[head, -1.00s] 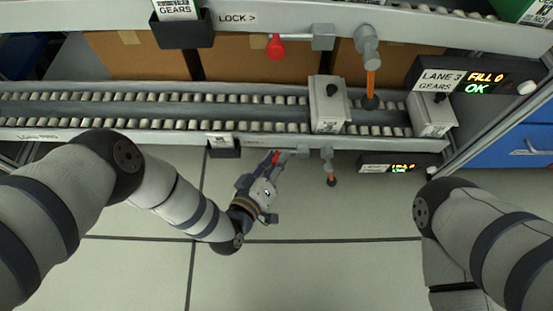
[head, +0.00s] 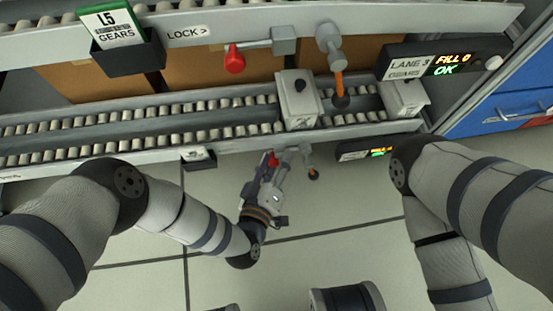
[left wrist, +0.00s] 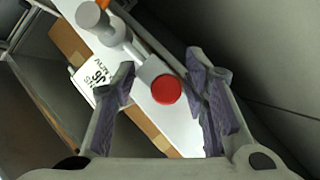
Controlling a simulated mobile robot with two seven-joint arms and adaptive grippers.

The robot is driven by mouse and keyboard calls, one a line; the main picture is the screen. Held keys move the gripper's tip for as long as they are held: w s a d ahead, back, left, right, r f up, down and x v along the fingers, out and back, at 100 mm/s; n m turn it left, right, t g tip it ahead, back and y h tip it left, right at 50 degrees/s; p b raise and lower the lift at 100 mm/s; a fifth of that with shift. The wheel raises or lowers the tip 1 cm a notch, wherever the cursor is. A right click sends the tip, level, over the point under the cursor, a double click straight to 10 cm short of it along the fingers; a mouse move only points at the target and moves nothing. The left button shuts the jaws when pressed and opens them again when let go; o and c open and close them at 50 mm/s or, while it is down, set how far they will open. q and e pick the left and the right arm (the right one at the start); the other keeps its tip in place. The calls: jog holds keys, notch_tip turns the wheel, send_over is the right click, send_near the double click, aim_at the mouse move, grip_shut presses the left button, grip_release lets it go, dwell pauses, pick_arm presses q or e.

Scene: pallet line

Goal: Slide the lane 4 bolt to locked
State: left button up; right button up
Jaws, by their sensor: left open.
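The lower bolt's red knob (head: 272,160) sits on the front rail of the lower roller lane, at the left end of its grey bolt body. My left gripper (head: 269,170) is at this knob, coming from below. In the left wrist view the round red knob (left wrist: 166,89) lies between the two open purple-padded fingers (left wrist: 160,75), with a visible gap on each side. The grey bolt body (left wrist: 145,70) shows behind it. The lower lane's number is not readable. My right arm comes in at the right; its gripper is out of view.
Above, another red knob (head: 234,60) sits on the upper rail beside a LOCK > label (head: 187,32). An orange lever (head: 339,90) hangs by the LANE 3 display (head: 440,62). A lower lever's ball (head: 313,175) is just right of my left gripper. A grey box (head: 298,100) stands on the rollers.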

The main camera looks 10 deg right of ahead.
pick_arm(q)
jog(key=v, duration=0.7)
jog(key=shift+s, duration=0.2)
